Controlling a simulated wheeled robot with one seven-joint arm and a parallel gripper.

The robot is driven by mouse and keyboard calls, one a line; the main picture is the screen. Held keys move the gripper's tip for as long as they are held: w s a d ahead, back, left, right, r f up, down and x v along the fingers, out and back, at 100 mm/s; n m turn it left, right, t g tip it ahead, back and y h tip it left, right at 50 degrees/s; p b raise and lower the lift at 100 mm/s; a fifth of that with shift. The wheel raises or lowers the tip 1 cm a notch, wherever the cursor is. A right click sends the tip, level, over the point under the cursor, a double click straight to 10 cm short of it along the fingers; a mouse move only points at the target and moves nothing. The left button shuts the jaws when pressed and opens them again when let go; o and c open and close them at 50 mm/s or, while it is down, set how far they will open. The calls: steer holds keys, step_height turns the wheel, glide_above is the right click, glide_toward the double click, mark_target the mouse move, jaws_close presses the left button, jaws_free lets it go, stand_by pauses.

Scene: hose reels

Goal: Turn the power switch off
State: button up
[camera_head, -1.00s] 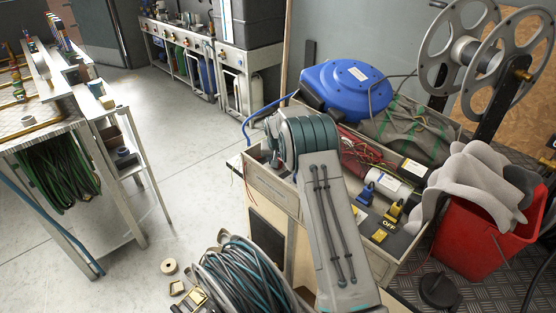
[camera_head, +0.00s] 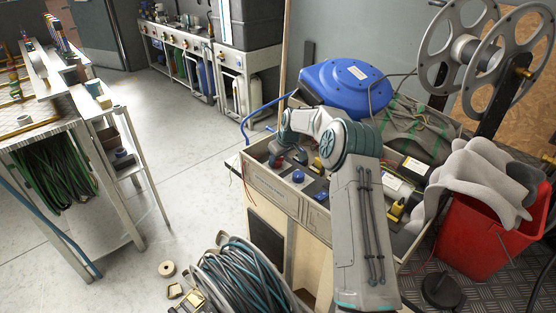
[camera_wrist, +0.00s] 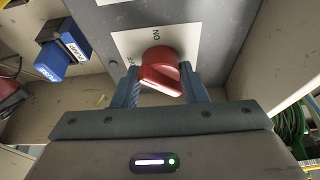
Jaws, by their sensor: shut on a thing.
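The power switch, a red rotary knob (camera_wrist: 158,68), sits on a white label plate (camera_wrist: 128,40) in the wrist view. The word ON reads upside down beyond the knob; a second marking to its left is mostly hidden. My gripper (camera_wrist: 160,84) has one blue-grey finger on each side of the knob and is shut on it. The knob's grip bar runs slantwise between the fingers. In the head view my arm bends over the open box (camera_head: 290,200) on the bench, with the gripper end low at its left part; the knob is not clear there.
A blue switch block (camera_wrist: 62,52) with a label stands left of the knob. In the head view, a blue knob (camera_head: 298,176) and a yellow switch (camera_head: 396,210) are in the box. A blue hose reel (camera_head: 345,88) stands behind. A cable coil (camera_head: 240,280) lies in front.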

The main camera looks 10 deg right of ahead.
steer(key=n, duration=0.2)
steer(key=n+g+y, duration=0.1)
steer(key=n, duration=0.2)
steer(key=shift+w+n+g+y+p, duration=0.15)
steer(key=shift+n+g+y+p, duration=0.15)
steer(key=shift+p, duration=0.05)
steer(key=shift+w+n+g+y+p, duration=0.15)
steer(key=shift+n+g+p, duration=0.25)
steer(key=shift+n, duration=0.5)
steer(key=shift+s+n+g+y+p, duration=0.15)
steer(key=shift+n+g+p, duration=0.2)
steer(key=shift+n, duration=0.55)
steer(key=shift+w, duration=0.1)
steer(key=o, duration=0.9)
steer(key=shift+o, duration=0.2)
steer(key=p+v, duration=0.1)
steer(key=v, duration=1.2)
steer(key=shift+r, duration=0.4)
